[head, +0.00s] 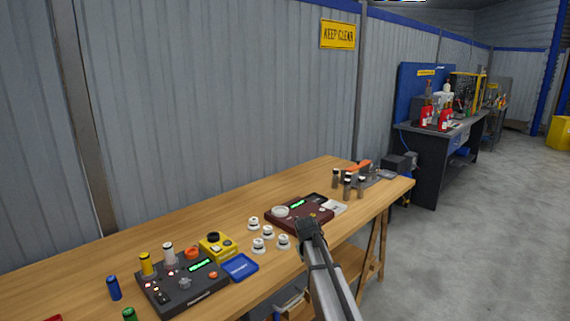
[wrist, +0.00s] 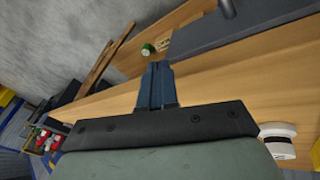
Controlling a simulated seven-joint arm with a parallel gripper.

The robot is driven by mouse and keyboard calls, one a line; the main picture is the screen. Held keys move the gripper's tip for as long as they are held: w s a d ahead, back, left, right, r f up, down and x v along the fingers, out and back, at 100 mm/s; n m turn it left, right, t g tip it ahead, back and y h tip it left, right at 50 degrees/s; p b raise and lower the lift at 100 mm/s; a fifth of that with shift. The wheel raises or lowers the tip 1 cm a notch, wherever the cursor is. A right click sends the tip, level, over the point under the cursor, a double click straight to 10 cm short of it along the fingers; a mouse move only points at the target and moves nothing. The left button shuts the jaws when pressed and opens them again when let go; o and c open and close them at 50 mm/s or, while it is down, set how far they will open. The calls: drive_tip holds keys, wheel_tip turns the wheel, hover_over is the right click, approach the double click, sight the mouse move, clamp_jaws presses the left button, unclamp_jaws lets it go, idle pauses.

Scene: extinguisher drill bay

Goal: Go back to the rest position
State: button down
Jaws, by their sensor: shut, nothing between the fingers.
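My gripper (head: 309,228) is at the front edge of the wooden workbench (head: 118,246) in the head view, just in front of the maroon device. In the wrist view my gripper's dark fingers (wrist: 155,82) are together with nothing between them. The wooden bench surface shows beyond them. How far the fingertips are from the bench is hard to tell.
A maroon device (head: 285,220) with a round pan and several white knobs (head: 267,232) are close by. A dark control panel (head: 182,287) with colored cylinders stands at left, beside a yellow device (head: 217,247) and blue tray (head: 240,267). Brown cylinders (head: 347,188) stand at the far end.

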drive_tip(key=s+d+f+m+g, duration=0.1)
drive_tip(key=s+d+f+g, duration=0.2)
drive_tip(key=s+f, duration=1.1)
drive_tip(key=s+d+f+m+g, duration=0.1)
drive_tip(key=s+d+f+g, duration=0.1)
drive_tip(key=s+f, duration=1.2)
drive_tip(key=s+f+g, duration=0.2)
drive_tip(key=s+f, duration=0.2)
drive_tip(key=s, duration=0.7)
drive_tip(key=s+d+f+m+g+y, duration=0.1)
drive_tip(key=s+f+g, duration=0.1)
drive_tip(key=s, duration=1)
drive_tip(key=s+f+g+y, duration=0.1)
drive_tip(key=s+f, duration=0.4)
drive_tip(key=s, duration=0.7)
drive_tip(key=shift+d+f+m+g, duration=0.25)
drive_tip(key=shift+f+m+g, duration=0.1)
drive_tip(key=shift+m+g, duration=0.05)
